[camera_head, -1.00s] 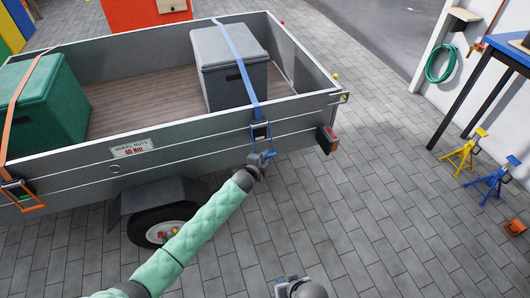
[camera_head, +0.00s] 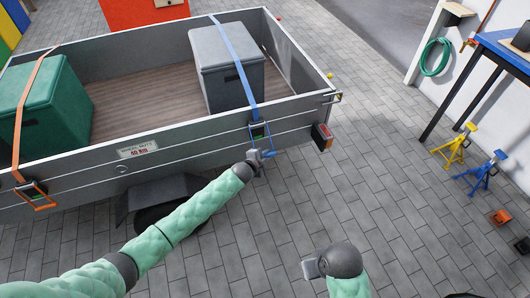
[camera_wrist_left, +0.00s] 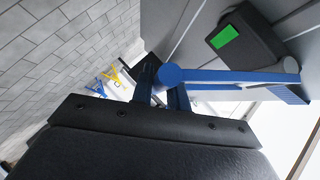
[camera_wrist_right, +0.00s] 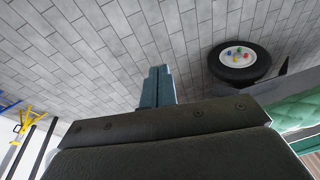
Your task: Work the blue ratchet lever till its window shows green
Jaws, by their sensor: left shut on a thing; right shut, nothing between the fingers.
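The blue ratchet (camera_head: 259,132) hangs on the trailer's side wall at the lower end of a blue strap (camera_head: 240,70). Its window (camera_wrist_left: 223,36) shows green in the left wrist view. The blue lever (camera_wrist_left: 225,76) runs across that view from the ratchet's frame to my fingers. My left gripper (camera_head: 262,156) is shut on the lever's end, shown as a round blue grip in the left wrist view (camera_wrist_left: 170,75). My right gripper (camera_head: 310,268) is away from the trailer above the paving; its fingers (camera_wrist_right: 158,85) are together and empty.
The grey trailer (camera_head: 215,146) holds a grey box (camera_head: 222,70) and a green box (camera_head: 45,110) under an orange strap with its own ratchet (camera_head: 35,195). Yellow (camera_head: 456,147) and blue (camera_head: 484,172) stands are at the right. Paving between is clear.

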